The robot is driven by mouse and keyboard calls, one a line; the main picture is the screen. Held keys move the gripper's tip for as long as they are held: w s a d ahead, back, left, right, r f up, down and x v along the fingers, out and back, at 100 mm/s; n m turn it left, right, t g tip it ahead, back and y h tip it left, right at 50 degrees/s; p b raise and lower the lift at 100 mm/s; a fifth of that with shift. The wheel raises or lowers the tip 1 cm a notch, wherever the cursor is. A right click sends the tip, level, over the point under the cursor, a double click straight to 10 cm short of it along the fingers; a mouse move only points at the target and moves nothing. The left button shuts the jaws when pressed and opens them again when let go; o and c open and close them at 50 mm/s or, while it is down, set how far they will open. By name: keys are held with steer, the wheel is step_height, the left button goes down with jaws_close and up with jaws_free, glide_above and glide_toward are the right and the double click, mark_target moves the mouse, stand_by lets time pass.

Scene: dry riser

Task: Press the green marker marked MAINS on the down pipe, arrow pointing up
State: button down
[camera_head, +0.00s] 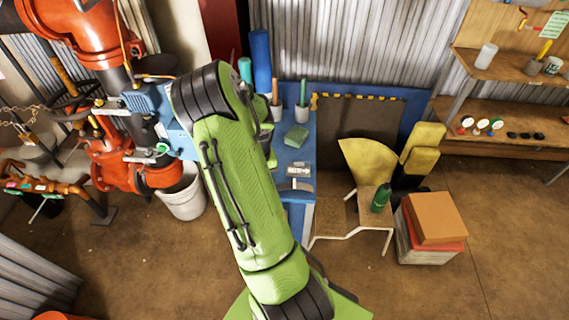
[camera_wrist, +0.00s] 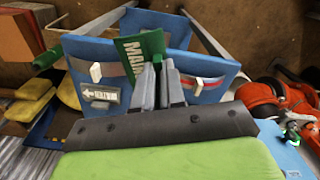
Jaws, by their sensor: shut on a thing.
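The green marker (camera_wrist: 127,52) shows in the wrist view with white letters, of which the first part reads like MAIN; its arrow is not visible. My gripper (camera_wrist: 160,66) is shut on it and holds it over the blue bench. Orange-red pipework (camera_head: 120,165) stands at the left of the head view and also shows at the right of the wrist view (camera_wrist: 280,95). I cannot tell which stretch is the down pipe.
A white bucket (camera_head: 183,200) stands below the pipework. A yellow-backed chair (camera_head: 368,160) and stacked boxes (camera_head: 433,220) stand right of the bench.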

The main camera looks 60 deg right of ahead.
steer(key=w+a+f+n, duration=0.2)
steer(key=w+a+n, duration=0.1)
steer(key=a, duration=0.6)
steer(key=w+a+f+n, duration=0.2)
steer(key=w+a, duration=0.3)
steer(key=a, duration=0.4)
steer(key=w+a+f+n, duration=0.2)
steer(key=w+a+n, duration=0.1)
steer(key=a, duration=0.6)
steer(key=shift+w+n, duration=0.3)
steer(key=shift+w, duration=0.35)
steer(key=shift+r, duration=0.1)
